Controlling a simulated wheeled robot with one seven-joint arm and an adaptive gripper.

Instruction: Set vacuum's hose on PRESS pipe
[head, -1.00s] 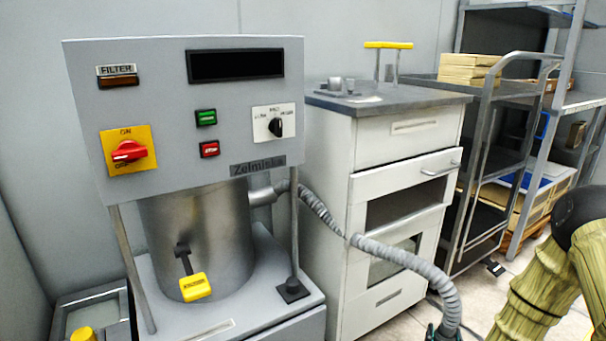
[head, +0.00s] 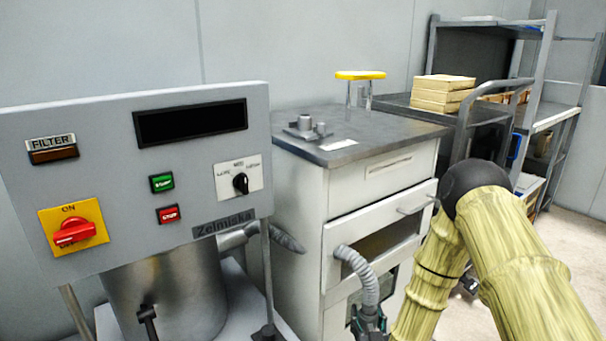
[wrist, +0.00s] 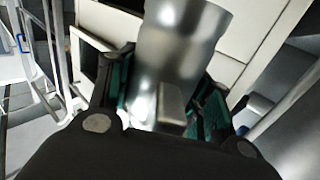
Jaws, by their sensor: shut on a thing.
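The vacuum (head: 130,200) is a grey control panel marked Zelmiska over a metal drum, at the left of the head view. Its ribbed grey hose (head: 365,275) shows as a short stub by the drum and as a bent length before the white cabinet; the stretch between is not visible. My gripper (head: 370,318), low in the head view, is shut on the hose's end. In the wrist view a smooth metallic tube (wrist: 178,50) sits between its dark green fingers (wrist: 165,95). I can read no PRESS label; a small grey fitting with upright stubs (head: 306,125) stands on the cabinet top.
A metal cart with stacked boxes (head: 442,92) and shelving stand farther right. Bare floor shows at the far right.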

